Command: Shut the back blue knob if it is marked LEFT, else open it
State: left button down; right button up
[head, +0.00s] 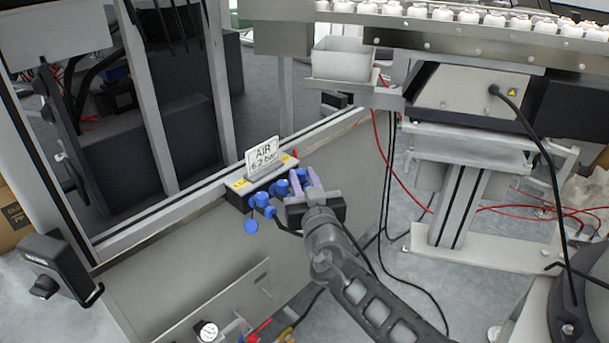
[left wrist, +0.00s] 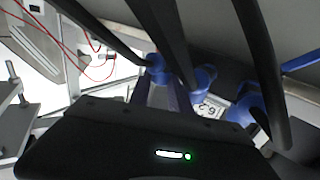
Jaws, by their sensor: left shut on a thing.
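A dark valve block (head: 239,199) with blue knobs sits on the frame's rail. One blue knob (head: 263,199) is at its near end, and another (head: 281,188) is farther along. My left gripper (head: 305,180), with purple fingers, is at the block's far right end, shut on the back blue knob, which the fingers partly cover. In the left wrist view this knob (left wrist: 157,66) shows between the fingers, with other blue knobs (left wrist: 203,78) beside it. Yellow labels (head: 287,159) lie on the block's top; their lettering is too small to read. My right gripper is not in view.
A sign reading AIR 6.2 bar (head: 262,157) stands behind the knobs. A blue round part (head: 251,226) hangs below the block. A gauge (head: 207,331) is low in front. Black cables and red hoses (head: 385,150) run to the right. A conveyor (head: 460,35) stands at the back right.

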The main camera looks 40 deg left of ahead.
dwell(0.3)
pick_arm(q)
jog(key=c, duration=1.2)
grip_release()
jog(key=shift+a, duration=0.1)
